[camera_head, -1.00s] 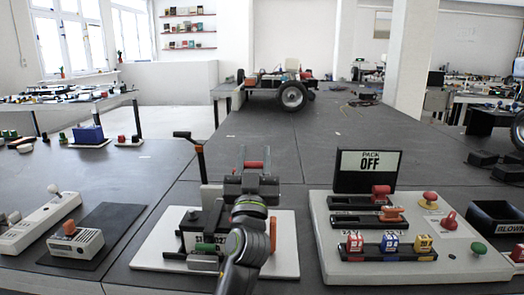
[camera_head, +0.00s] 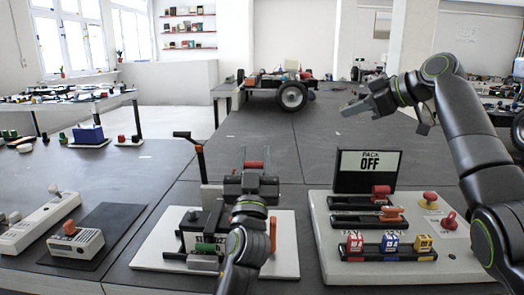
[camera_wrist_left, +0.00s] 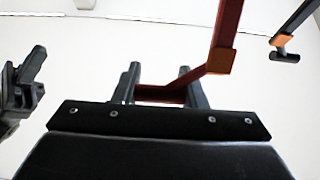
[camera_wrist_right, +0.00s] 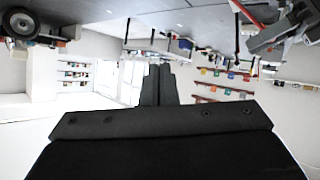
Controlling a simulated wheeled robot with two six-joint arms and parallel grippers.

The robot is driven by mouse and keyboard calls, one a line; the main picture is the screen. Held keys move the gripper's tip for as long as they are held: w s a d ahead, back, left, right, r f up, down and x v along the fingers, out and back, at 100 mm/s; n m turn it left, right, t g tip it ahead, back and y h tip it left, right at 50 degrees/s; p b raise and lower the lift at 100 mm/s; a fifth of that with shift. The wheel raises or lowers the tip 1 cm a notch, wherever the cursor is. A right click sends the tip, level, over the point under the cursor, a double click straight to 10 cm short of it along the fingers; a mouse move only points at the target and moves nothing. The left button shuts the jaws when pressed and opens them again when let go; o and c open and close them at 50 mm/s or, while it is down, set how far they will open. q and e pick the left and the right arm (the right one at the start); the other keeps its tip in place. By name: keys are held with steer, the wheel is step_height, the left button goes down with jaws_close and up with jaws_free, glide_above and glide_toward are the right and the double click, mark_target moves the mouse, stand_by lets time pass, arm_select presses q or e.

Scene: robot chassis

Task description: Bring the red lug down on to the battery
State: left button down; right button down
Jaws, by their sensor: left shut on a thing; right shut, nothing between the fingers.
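In the left wrist view the lug (camera_wrist_left: 160,94) lies between the two fingertips, joined to a dark red strip that bends upward. What seems to be the battery (camera_head: 208,240), a black box with a lettered label, stands on the board at the left below this gripper, partly hidden by it and my arm.
A post with a black crank handle (camera_head: 188,136) rises behind the board's left part. The bench behind is mostly clear.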

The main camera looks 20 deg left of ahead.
steer(key=s+a+r+n+g+h, duration=0.25)
steer(key=s+a+n+g, duration=0.4)
steer(key=s+a, duration=0.55)
glide_above(249, 163)
steer(key=d, duration=0.3)
step_height(249, 163, down, 6)
steer(key=shift+w+a+f+t+y, duration=0.1)
steer(key=shift+f+t+y, duration=0.05)
steer(key=shift+f, duration=0.8)
steer(key=shift+w+f+t+y, duration=0.1)
steer(key=shift+f, duration=0.8)
steer(key=shift+f, duration=0.15)
